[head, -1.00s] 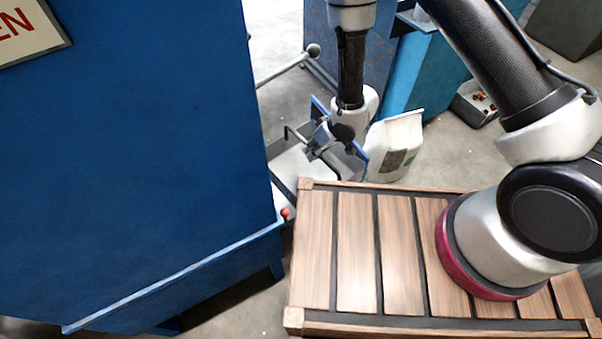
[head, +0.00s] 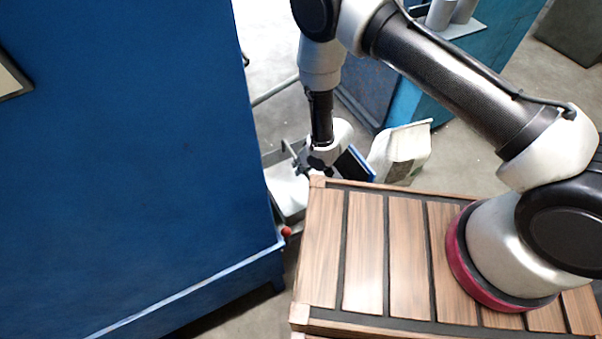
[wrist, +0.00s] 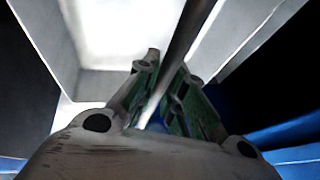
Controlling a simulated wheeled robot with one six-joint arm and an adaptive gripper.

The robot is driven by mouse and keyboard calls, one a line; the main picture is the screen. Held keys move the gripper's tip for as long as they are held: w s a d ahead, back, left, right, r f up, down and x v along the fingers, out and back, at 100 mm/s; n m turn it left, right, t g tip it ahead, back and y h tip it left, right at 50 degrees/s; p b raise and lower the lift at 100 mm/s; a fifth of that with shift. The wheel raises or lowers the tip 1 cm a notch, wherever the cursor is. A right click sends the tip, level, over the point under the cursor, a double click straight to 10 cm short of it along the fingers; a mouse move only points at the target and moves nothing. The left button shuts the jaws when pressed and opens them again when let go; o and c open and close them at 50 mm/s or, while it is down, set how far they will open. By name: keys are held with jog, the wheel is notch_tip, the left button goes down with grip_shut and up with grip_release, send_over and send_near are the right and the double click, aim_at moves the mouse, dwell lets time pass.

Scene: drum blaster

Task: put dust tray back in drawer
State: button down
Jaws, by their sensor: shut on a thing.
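The dust tray (head: 288,192) is a grey, light-bottomed open box low beside the blue machine (head: 130,170), in the head view. Its near left part is hidden by the machine. My gripper (head: 302,164) is over the tray's right side. In the wrist view my gripper (wrist: 160,98) is shut on a thin dark bar, the tray's handle (wrist: 182,45), with the bright tray interior (wrist: 115,28) behind. A dark panel with a blue edge (head: 355,164) stands tilted just right of the gripper; I cannot tell whether it belongs to the tray. The drawer opening is not clearly visible.
My base's slatted wooden deck (head: 365,255) is close in front of the tray. A white bag (head: 402,150) stands right of the gripper, near a blue cabinet (head: 440,85). A red knob (head: 286,232) is at the machine's corner. Open floor (head: 465,140) lies right of the bag.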

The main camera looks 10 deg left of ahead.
jog(key=shift+f, duration=2.05)
jog(key=c, duration=1.5)
grip_release()
